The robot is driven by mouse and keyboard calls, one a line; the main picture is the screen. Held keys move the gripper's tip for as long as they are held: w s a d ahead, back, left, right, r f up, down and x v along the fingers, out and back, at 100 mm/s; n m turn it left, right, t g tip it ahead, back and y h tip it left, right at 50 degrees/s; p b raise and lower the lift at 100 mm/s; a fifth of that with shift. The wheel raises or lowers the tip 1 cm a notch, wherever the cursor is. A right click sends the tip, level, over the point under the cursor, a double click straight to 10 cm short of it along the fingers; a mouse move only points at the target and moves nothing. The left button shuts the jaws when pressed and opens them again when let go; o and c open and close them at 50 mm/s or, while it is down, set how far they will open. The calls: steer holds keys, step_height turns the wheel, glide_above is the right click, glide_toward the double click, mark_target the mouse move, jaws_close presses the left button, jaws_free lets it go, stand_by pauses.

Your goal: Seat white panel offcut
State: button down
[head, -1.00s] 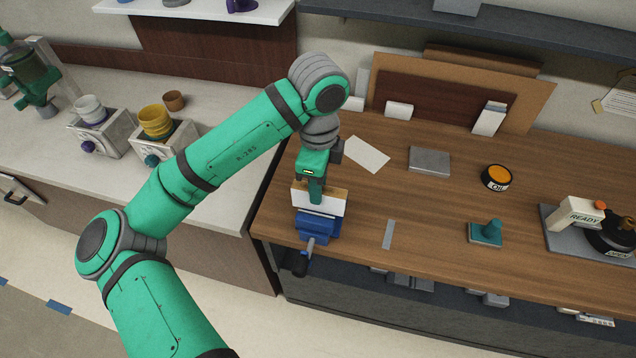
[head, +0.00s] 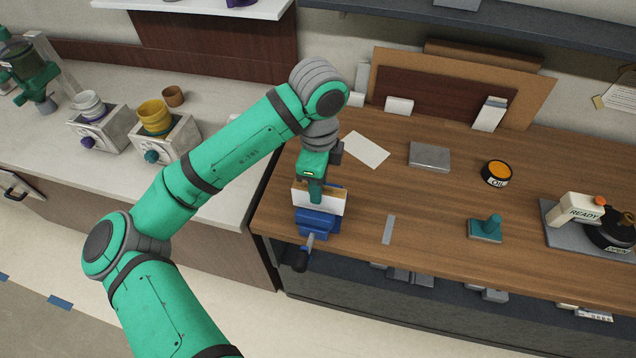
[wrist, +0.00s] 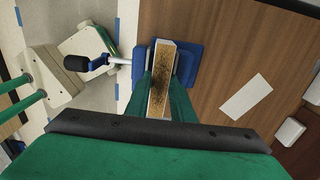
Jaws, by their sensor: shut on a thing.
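The white panel offcut (head: 328,202) is a small board with a white face and a brown, dark-stained upper edge. It stands upright at the blue vise (head: 318,225) on the bench's front left corner. In the wrist view the offcut's brown edge (wrist: 161,88) runs between my fingers, over the blue vise (wrist: 188,62). My gripper (head: 316,192) is shut on the offcut from above. The vise's handle (wrist: 85,62) points out past the bench edge. Whether the offcut's lower edge is down between the jaws is hidden.
A white sheet (head: 365,149), a grey slab (head: 429,156), an orange-topped tin (head: 496,173), a teal-handled block (head: 486,229) and a grey strip (head: 388,230) lie on the wooden bench. Boards lean at the back wall. A counter with cups (head: 154,117) stands left.

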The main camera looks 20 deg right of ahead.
steer(key=shift+f, duration=0.7)
stand_by(0.3)
steer(key=c, duration=1.5)
jaws_free()
steer(key=shift+o, duration=0.2)
steer(key=shift+r, duration=3.55)
